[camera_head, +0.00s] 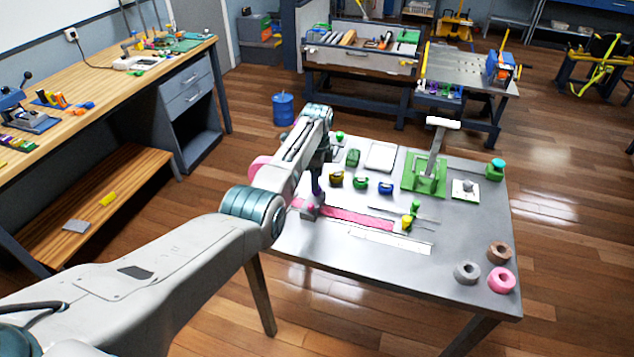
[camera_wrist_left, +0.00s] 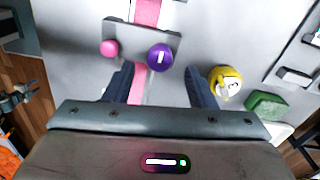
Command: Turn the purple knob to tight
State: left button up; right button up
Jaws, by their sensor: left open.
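The purple knob (camera_wrist_left: 160,57) shows in the left wrist view as a round purple cap with a short white mark, on a grey buckle plate (camera_wrist_left: 128,38). A pink strap (camera_wrist_left: 146,12) runs through this plate, and a small pink ball (camera_wrist_left: 110,48) sits at its left. My left gripper (camera_wrist_left: 159,72) is open, its two dark fingers apart on either side of the knob's near side, with no clear contact. In the head view my left gripper (camera_head: 317,183) points down over the strap's left end, and I cannot make out the knob behind it. My right gripper is not in view.
Green (camera_head: 360,183) and blue (camera_head: 385,187) knobs stand farther right on the grey table (camera_head: 455,230). A green stand with a lever (camera_head: 428,172) rises behind them.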

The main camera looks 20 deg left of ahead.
pick_arm(q)
notch_tip(320, 180, up, 8)
jog(key=b, duration=0.1)
jog(key=shift+w+f+b, duration=0.15)
jog(key=shift+f+b, duration=0.05)
jog(key=shift+b, duration=0.1)
